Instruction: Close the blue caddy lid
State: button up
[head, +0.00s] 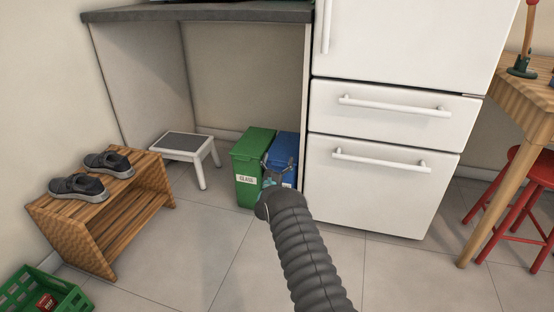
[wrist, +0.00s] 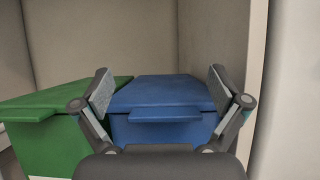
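The blue caddy (head: 284,152) stands on the floor under the counter, beside the white cabinet. In the wrist view, its blue lid (wrist: 162,92) lies flat across the top, with a lip at the front edge. I see no clear gap under it. My gripper (head: 277,167) is at the front of the blue caddy, near lid height. In the wrist view, my gripper (wrist: 160,82) is open and empty, its fingers spread to either side of the lid's front. Whether it touches the lid I cannot tell. My arm and gripper hide the caddy's lower front.
A green caddy (head: 250,170) labelled glass stands directly left of the blue one. A white cabinet with drawers (head: 383,170) is close on the right. A step stool (head: 187,147) and a wooden shoe rack (head: 105,210) stand further left. The tiled floor in front is clear.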

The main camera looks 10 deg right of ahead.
jog(key=shift+d, duration=0.1)
jog(key=v, duration=1.2)
